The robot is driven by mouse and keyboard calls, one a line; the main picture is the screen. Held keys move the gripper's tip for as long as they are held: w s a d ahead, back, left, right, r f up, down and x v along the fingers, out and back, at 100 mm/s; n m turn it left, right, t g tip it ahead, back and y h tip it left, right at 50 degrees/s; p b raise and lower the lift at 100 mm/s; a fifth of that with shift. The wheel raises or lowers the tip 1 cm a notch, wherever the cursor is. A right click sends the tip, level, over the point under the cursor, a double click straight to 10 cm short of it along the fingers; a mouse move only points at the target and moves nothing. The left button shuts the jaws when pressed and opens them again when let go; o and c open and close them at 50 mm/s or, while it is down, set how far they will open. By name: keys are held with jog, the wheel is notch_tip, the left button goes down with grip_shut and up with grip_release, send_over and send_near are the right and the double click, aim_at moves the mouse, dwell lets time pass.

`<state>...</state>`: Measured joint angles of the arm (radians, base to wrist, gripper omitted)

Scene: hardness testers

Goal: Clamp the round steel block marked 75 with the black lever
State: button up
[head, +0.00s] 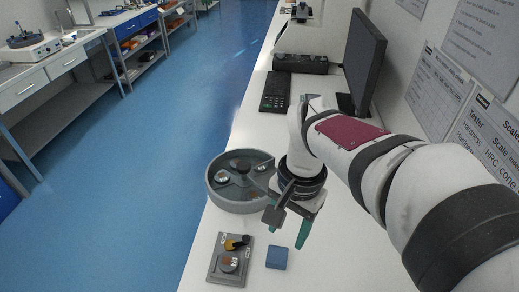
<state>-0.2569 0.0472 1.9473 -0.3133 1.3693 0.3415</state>
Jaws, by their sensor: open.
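A grey fixture plate (216,271) lies on the white bench at the bottom of the head view. A round steel block (229,264) with an orange-brown patch sits on its front part; its marking is too small to read. A black lever (238,243) with a yellow part beside it is mounted on the plate just behind the block. Whether the lever touches the block cannot be told. My gripper (289,226) is open and empty, pointing down above the bench, to the right of and behind the fixture. Its fingers are apart, clear of lever and block.
A round grey divided tray (240,206) with several small round pieces stands behind the fixture, close left of my gripper. A small blue block (277,257) lies right of the fixture. A keyboard (276,92) and monitor (364,60) stand farther back. The bench's left edge runs near the fixture.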

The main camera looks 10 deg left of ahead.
send_over(246, 237)
notch_tip(246, 237, down, 6)
jog(key=shift+h, duration=0.4)
notch_tip(246, 237, down, 15)
jog(key=shift+r, duration=0.1)
jog(key=shift+c, duration=0.4)
grip_shut()
